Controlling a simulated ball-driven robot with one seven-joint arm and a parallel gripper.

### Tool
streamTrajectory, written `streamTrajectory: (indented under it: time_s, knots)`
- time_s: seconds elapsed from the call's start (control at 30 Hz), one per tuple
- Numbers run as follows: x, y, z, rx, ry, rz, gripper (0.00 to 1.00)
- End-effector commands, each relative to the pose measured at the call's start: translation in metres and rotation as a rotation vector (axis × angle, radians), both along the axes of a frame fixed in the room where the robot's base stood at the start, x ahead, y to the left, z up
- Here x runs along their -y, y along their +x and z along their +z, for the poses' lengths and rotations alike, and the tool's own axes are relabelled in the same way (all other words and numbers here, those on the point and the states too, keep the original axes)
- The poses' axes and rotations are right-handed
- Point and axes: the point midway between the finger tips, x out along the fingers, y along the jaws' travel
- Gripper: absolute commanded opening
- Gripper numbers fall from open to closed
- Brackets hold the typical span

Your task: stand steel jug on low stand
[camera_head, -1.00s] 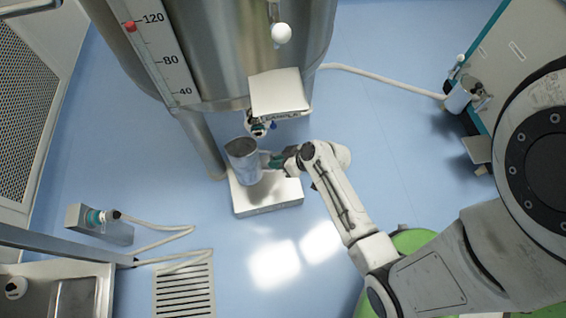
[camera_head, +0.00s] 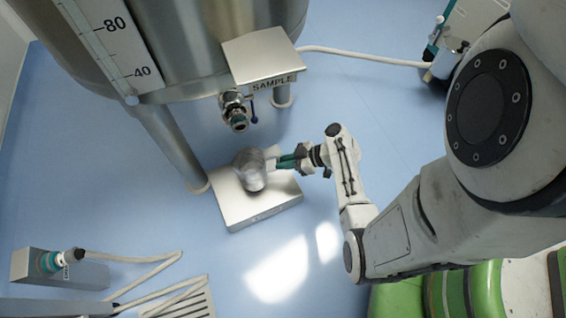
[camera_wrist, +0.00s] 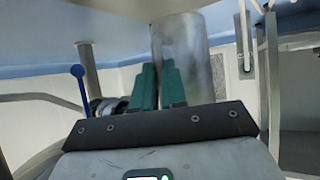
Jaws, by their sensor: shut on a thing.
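The steel jug (camera_head: 250,170) is a grey metal cylinder over the low stand (camera_head: 262,211), a flat pale metal block on the blue floor. In the head view the jug looks upright above the stand's upper middle; I cannot tell whether its base touches the top. My gripper (camera_head: 283,161) comes from the right and is shut on the jug's handle side. The wrist view shows the green fingers (camera_wrist: 160,88) in front of the jug (camera_wrist: 180,60), with the jug's lower part hidden.
A large steel tank (camera_head: 190,40) on legs rises behind the stand. Its sample valve (camera_head: 236,112) and a shelf marked SAMPLE (camera_head: 262,58) overhang close behind the jug. A hose (camera_head: 150,270) lies at lower left. The floor right of the stand is clear.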

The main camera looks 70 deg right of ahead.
Motion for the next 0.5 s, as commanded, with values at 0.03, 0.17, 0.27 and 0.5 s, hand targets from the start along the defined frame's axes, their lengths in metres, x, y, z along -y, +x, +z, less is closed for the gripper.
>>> streamTrajectory:
  time_s: [0.03, 0.17, 0.27, 0.5]
  knots:
    - [0.0, 0.0, -0.009, 0.001, 0.001, -0.001, 0.0]
    - [0.001, 0.0, -0.024, 0.001, 0.001, -0.003, 0.0]
    - [0.001, 0.0, -0.034, 0.001, 0.001, -0.003, 0.0]
    - [0.001, 0.0, -0.052, 0.0, 0.0, -0.002, 0.0]
